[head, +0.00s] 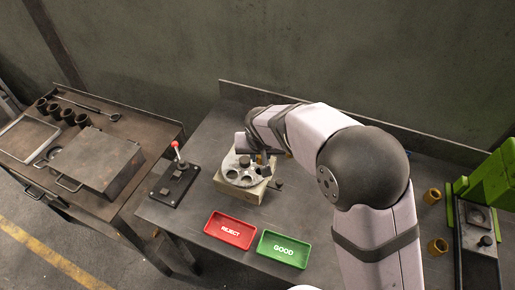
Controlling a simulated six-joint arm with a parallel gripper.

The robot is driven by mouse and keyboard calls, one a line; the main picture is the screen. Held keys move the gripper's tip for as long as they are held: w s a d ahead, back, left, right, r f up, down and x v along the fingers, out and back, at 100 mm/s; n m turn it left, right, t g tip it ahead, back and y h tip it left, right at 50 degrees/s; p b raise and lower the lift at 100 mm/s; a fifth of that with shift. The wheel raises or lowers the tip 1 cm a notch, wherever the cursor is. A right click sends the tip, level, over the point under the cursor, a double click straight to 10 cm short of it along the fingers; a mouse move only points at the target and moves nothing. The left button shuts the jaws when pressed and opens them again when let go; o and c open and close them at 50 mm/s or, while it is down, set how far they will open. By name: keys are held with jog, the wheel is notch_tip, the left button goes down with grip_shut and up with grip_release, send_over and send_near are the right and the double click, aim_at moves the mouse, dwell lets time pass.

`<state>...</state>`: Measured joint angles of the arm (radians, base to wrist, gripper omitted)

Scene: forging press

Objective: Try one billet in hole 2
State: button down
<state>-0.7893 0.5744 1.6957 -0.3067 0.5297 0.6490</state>
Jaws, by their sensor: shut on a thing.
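A round grey gauge plate (230,179) with several holes sits on a pale block on the table. A dark knob-like piece shows near its middle, and hole numbers are too small to read. My gripper (262,161) is low over the plate's back right side, shut on a billet that is mostly hidden by the fingers and wrist. I cannot tell whether the billet is over a hole or inside one. Two brass-coloured cylinders stand at the right, one farther back (432,196) and one nearer (438,246).
A red REJECT tray (230,231) and a green GOOD tray (283,250) lie empty in front of the gauge. A red-knobbed lever box (174,184) stands left. A green press (492,185) is at the right. A side bench (145,128) holds a metal box and dark cups.

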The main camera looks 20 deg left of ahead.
aim_at(259, 161)
jog(key=shift+w+a+r+m+h, duration=0.1)
jog(key=shift+m+h, duration=0.05)
jog(key=shift+m, duration=0.3)
jog(key=shift+w+a+m+h, duration=0.1)
jog(key=shift+m+h, duration=0.05)
jog(key=shift+m, duration=0.3)
jog(key=shift+f+b, duration=1.35)
jog(key=shift+f, duration=0.9)
jog(key=shift+f+b, duration=0.65)
jog(key=shift+b, duration=0.05)
jog(key=c, duration=1.5)
grip_release()
jog(key=shift+s, duration=0.1)
